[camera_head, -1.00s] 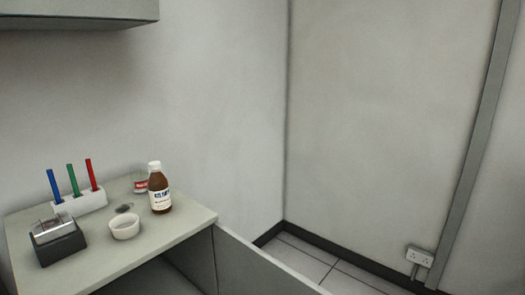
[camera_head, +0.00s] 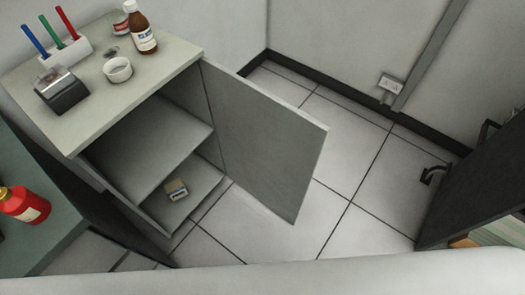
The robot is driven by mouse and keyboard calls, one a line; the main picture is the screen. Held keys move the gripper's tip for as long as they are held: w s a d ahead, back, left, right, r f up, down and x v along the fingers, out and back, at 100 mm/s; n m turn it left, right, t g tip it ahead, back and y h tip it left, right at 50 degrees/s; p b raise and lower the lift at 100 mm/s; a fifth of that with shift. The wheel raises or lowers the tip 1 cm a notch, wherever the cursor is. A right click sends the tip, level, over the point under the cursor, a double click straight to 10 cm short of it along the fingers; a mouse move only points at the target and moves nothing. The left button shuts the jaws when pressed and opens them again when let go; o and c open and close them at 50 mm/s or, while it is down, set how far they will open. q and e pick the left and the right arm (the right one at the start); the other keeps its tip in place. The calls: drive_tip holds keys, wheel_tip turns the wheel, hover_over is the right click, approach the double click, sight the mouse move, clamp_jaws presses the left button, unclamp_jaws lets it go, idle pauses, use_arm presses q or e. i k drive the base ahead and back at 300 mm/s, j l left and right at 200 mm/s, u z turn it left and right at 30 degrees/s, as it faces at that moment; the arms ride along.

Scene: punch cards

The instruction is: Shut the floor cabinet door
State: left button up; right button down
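The floor cabinet (camera_head: 130,84) stands at the left of the view, under a pale top. Its grey door (camera_head: 262,140) stands wide open, swung out to the right from the hinge side at the cabinet's right edge. The inside shows a middle shelf (camera_head: 150,140) and a lower floor with a small box (camera_head: 176,189) on it. Neither of my grippers is in view.
On the cabinet top are a pen holder (camera_head: 66,53), a dark device (camera_head: 61,92), a white bowl (camera_head: 118,70) and a brown bottle (camera_head: 141,30). A red bottle (camera_head: 24,204) stands on a counter at left. Tiled floor (camera_head: 345,165) is clear right of the door. A dark cabinet (camera_head: 475,185) stands at far right.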

sight(270, 148)
drive_tip(key=k+j+u, duration=0.1)
drive_tip(key=k+u, duration=0.15)
drive_tip(key=k, duration=0.35)
drive_tip(key=k+j+u, duration=0.3)
drive_tip(key=k, duration=0.25)
drive_tip(key=i+l+u, duration=0.1)
drive_tip(key=u, duration=0.3)
drive_tip(key=l+u, duration=0.65)
drive_tip(key=u, duration=0.15)
drive_tip(key=l+u, duration=0.4)
drive_tip(key=l, duration=1)
drive_tip(key=k+l, duration=0.15)
drive_tip(key=l, duration=1.9)
